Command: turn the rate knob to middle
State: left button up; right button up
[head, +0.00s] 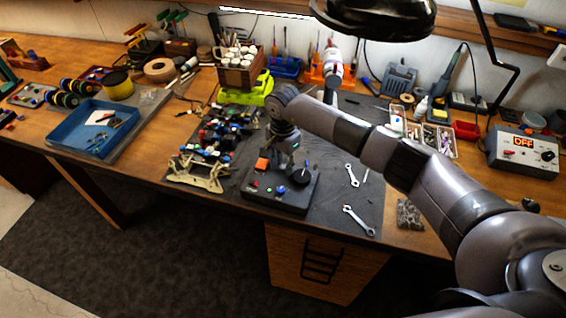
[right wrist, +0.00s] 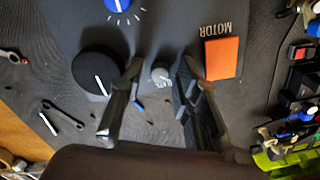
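A dark control box (head: 290,203) sits near the front edge of the bench. In the right wrist view, a small grey knob (right wrist: 160,73), with small lettering beside it too blurred to read for sure, lies between the fingers of my right gripper (right wrist: 161,70). The fingers are apart, one on each side, with a gap to the knob. Its pointer is not clear. A large black knob (right wrist: 93,72) with a white line, a blue knob (right wrist: 121,4) and an orange MOTOR button (right wrist: 221,58) are around it. My left gripper is not in view.
Wrenches (head: 352,176) lie right of the box. A blue tray (head: 62,136) is far left. A power supply reading OFF (head: 524,152) stands at right. A lamp (head: 375,18) hangs above.

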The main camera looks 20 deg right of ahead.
jog(key=c, duration=0.4)
grip_shut()
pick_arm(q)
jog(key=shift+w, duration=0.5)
